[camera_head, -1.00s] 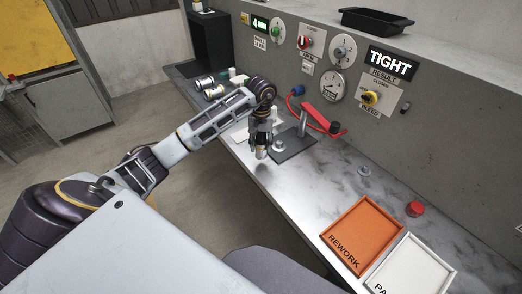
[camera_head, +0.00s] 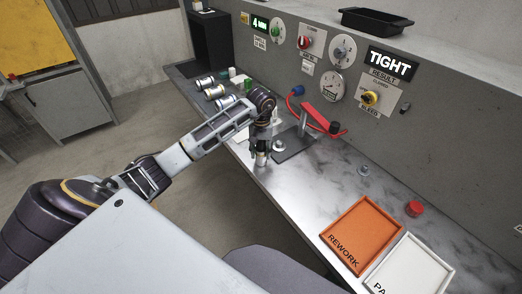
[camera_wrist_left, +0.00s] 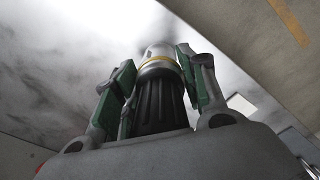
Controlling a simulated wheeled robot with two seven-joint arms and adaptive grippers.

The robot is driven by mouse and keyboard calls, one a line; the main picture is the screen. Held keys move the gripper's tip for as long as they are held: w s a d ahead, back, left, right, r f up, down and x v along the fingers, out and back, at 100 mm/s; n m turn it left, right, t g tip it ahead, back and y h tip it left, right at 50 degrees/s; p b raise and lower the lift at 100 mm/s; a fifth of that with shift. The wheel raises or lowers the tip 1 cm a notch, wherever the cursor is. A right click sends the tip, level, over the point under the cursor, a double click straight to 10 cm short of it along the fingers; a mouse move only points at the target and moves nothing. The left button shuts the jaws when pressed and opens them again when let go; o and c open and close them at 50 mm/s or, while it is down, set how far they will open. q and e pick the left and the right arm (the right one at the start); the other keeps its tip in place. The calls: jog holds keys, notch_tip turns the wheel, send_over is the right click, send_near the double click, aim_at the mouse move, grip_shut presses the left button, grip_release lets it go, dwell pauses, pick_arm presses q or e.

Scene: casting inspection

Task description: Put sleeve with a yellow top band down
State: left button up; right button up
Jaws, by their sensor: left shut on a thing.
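The sleeve (camera_wrist_left: 158,62) is a grey metal cylinder with a yellow band, seen in the left wrist view. My left gripper (camera_head: 262,146) is shut on it, with green-padded fingers on both sides. In the head view the sleeve's pale lower end (camera_head: 261,159) shows below the fingers, close to the bench top near its front edge. I cannot tell whether it touches the bench. My right gripper is not in view.
The test fixture with a red lever (camera_head: 322,117) stands just right of my left gripper. Several other sleeves (camera_head: 213,92) lie at the bench's far left. An orange REWORK tray (camera_head: 361,232) and a white tray (camera_head: 415,264) sit at the right.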

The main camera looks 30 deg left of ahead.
pick_arm(q)
jog(key=shift+f, duration=0.1)
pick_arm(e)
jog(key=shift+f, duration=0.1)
pick_arm(q)
jog(key=o, duration=1.1)
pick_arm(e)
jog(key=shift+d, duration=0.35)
